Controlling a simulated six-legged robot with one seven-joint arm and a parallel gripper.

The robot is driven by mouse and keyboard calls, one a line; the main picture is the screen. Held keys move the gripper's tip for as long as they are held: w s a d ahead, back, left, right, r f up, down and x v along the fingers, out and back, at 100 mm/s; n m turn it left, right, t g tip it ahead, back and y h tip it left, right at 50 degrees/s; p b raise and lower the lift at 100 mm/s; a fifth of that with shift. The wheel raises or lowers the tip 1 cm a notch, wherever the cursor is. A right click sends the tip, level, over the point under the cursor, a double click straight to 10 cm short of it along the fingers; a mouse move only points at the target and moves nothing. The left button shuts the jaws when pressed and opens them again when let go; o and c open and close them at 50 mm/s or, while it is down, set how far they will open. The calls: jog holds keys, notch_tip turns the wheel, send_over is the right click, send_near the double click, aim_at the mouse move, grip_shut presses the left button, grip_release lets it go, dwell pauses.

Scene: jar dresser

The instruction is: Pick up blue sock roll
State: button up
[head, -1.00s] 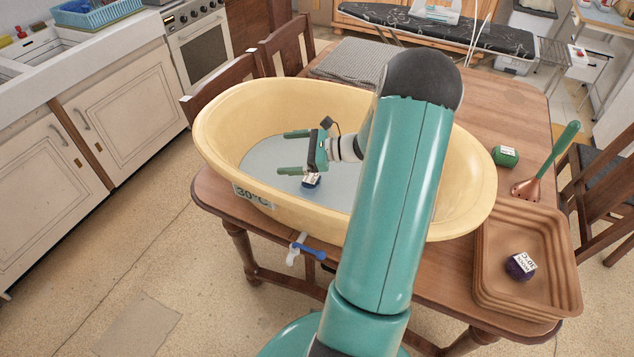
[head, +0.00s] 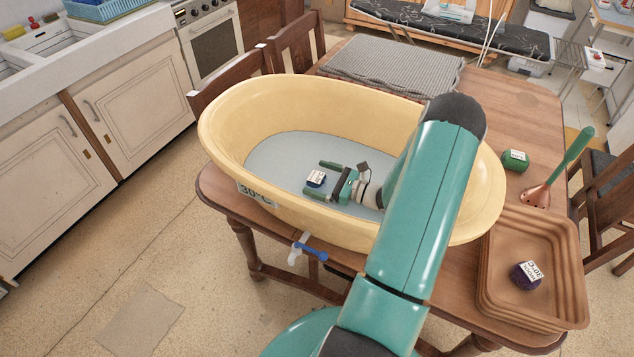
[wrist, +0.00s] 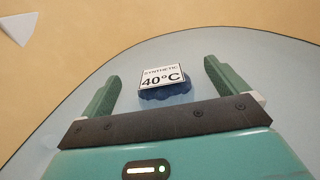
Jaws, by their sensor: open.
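The blue sock roll (head: 316,179) lies inside the yellow tub (head: 228,135), low on its pale blue bottom. It carries a white label that reads "SYNTHETIC 40°C" in the wrist view (wrist: 165,94). My gripper (head: 324,180) is inside the tub, with its two green fingers open. In the wrist view my gripper (wrist: 162,82) has one finger on each side of the sock roll, with a gap on both sides. The sock roll sits between the fingers, in front of the dark palm bar.
The tub has a "30°C" label and a blue tap (head: 310,250). A brown tray (head: 500,285) with a dark purple sock roll (head: 525,276) is at right. A green sock roll (head: 515,160) and a copper-headed green tool (head: 560,170) lie behind it. A grey cloth (head: 392,68) lies at the back.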

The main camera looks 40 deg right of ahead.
aim_at(316, 176)
jog(key=shift+x, duration=0.8)
jog(key=shift+d, duration=0.1)
jog(key=c, duration=1.1)
jog(key=shift+o, duration=0.2)
notch_tip(316, 176, up, 10)
